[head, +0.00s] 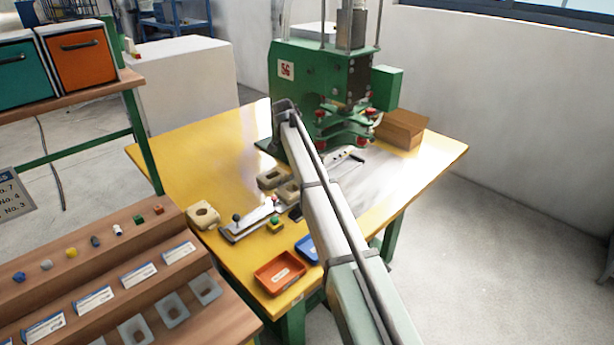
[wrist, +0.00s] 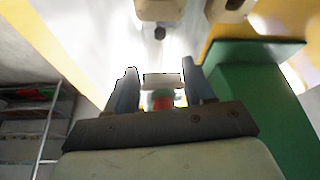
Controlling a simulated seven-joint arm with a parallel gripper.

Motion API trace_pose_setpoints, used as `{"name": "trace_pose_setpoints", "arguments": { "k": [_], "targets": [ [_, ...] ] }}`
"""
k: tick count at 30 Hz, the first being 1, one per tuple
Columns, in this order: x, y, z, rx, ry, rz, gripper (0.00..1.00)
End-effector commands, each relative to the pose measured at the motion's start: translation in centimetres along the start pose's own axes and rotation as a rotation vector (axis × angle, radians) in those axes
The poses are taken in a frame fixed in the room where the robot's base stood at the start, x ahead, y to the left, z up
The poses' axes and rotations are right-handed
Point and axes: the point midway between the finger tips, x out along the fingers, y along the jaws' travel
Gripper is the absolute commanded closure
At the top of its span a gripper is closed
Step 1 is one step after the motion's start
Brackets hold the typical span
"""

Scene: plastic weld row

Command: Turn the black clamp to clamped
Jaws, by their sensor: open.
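The clamp fixture (head: 250,222) is a pale metal strip on the yellow table, left of my arm in the head view. A black knob (head: 236,217) stands upright at its left end, and a small red part shows near its right end. My gripper (wrist: 160,88) is open in the wrist view, with two blue-grey fingers apart. A small white piece and a red and green part show in line with the gap; I cannot tell their distance. A dark knob (wrist: 160,33) lies beyond the fingertips; I cannot tell whether it is the clamp's. My arm hides the fingers in the head view.
A green press (head: 320,85) stands at the back of the table, with a cardboard box (head: 402,128) to its right. Beige blocks (head: 203,215) lie around the fixture. An orange tray (head: 279,272) and a blue tray (head: 307,248) sit at the front. The table's left side is clear.

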Motion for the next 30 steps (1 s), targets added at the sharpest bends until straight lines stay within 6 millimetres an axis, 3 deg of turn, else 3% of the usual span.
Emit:
{"name": "trace_pose_setpoints", "arguments": {
  "k": [5,21,30],
  "targets": [
    [1.4,-0.1,0.0,0.0,-0.001,0.003,0.47],
    [10.5,-0.1,0.0,0.0,0.0,0.0,0.47],
    [13.2,0.0,-0.1,0.0,0.001,-0.001,0.47]
  ]
}}
